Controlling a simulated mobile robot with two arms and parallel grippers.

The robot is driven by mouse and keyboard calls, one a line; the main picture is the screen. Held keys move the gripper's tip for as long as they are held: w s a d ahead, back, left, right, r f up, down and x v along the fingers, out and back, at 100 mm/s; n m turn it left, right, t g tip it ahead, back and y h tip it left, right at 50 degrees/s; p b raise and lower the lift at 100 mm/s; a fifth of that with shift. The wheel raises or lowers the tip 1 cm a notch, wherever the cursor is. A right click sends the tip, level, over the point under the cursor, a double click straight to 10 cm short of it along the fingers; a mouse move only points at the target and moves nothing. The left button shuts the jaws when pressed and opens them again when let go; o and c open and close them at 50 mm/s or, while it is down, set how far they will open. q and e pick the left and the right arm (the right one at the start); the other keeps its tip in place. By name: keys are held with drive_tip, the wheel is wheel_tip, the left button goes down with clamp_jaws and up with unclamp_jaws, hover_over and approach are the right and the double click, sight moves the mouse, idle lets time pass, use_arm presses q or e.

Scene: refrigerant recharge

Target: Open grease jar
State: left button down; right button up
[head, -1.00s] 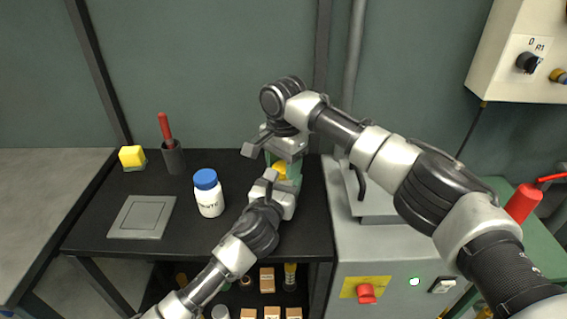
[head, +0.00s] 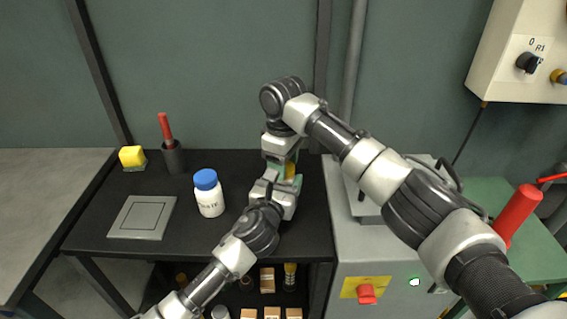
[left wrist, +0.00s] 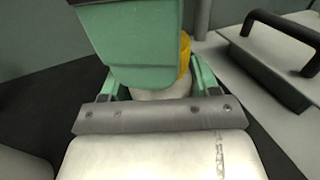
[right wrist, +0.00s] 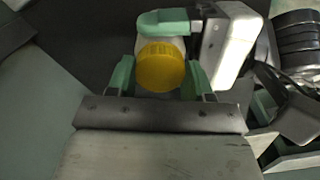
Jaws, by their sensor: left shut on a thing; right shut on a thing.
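The grease jar has a white body, seen in the left wrist view (left wrist: 160,94), and a yellow lid (right wrist: 160,66). My left gripper (head: 287,186) is shut around the white body above the black table. My right gripper (head: 287,162) comes down from above, its green fingers on both sides of the yellow lid, shut on it. A little yellow shows between the grippers in the head view. A large green finger of my right gripper hides most of the lid in the left wrist view. I cannot tell whether there is a gap between lid and body.
A white bottle with a blue cap (head: 207,193) stands on the black table, left of my grippers. Further left are a grey square plate (head: 142,217), a dark cup with a red-handled tool (head: 171,150) and a yellow block (head: 132,157). A grey machine (head: 385,255) stands to the right.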

drive_tip(key=n, duration=0.7)
drive_tip(key=shift+n, duration=0.4)
drive_tip(key=n, duration=0.7)
drive_tip(key=shift+n, duration=0.3)
drive_tip(key=n, duration=0.3)
drive_tip(key=shift+r+n, duration=0.1)
drive_tip(key=shift+n, duration=0.3)
drive_tip(key=n, duration=1)
drive_tip(key=shift+n, duration=0.3)
drive_tip(key=o, duration=1)
